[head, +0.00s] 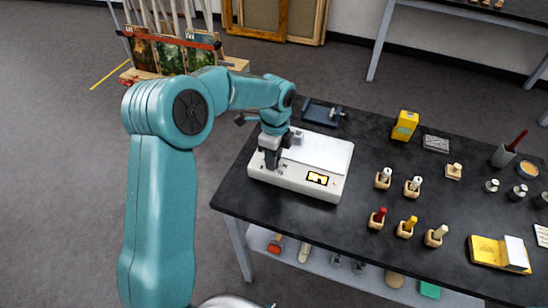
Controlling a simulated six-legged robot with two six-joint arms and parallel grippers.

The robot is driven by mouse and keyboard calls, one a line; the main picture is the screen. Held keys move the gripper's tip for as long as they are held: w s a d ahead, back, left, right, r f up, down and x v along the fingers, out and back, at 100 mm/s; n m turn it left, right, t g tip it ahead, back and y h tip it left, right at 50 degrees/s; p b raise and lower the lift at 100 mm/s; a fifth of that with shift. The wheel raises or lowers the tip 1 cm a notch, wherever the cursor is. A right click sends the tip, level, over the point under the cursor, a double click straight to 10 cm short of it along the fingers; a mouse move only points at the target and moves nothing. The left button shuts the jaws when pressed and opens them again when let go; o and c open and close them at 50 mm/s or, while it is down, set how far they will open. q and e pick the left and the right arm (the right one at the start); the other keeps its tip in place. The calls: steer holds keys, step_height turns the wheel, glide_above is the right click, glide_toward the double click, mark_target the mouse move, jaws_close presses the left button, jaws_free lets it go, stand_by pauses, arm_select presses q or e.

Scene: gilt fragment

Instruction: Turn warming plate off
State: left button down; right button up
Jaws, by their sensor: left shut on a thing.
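The warming plate (322,158) is a white, flat-topped box at the left end of the dark table. Its front face has a small lit yellow-orange display (317,178). My left gripper (271,163) points down at the plate's left front corner, where small dark controls show. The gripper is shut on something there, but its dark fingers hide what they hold. My right gripper is not in view.
The black table (360,240) holds several small wooden blocks with coloured handles, a yellow box (404,125), a dark blue clamp-like tool (322,114) behind the plate, and a yellow pad (488,251).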

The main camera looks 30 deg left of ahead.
arm_select(q)
steer(key=n+b, duration=0.1)
steer(key=n, duration=0.3)
steer(key=shift+a+n, duration=0.1)
steer(key=shift+n, duration=0.2)
steer(key=n+b, duration=0.1)
steer(key=n, duration=0.2)
steer(key=shift+n, duration=0.4)
steer(key=n+b, duration=0.1)
steer(key=n, duration=0.6)
steer(key=shift+t+h+b, duration=0.3)
steer(key=shift+t+b, duration=0.1)
steer(key=n+b, duration=0.1)
steer(key=n, duration=0.4)
steer(key=shift+s+n, duration=0.1)
steer(key=shift+n, duration=0.2)
steer(key=n+b, duration=0.1)
steer(key=n, duration=0.3)
steer(key=shift+t, duration=0.3)
steer(key=c, duration=0.8)
jaws_free()
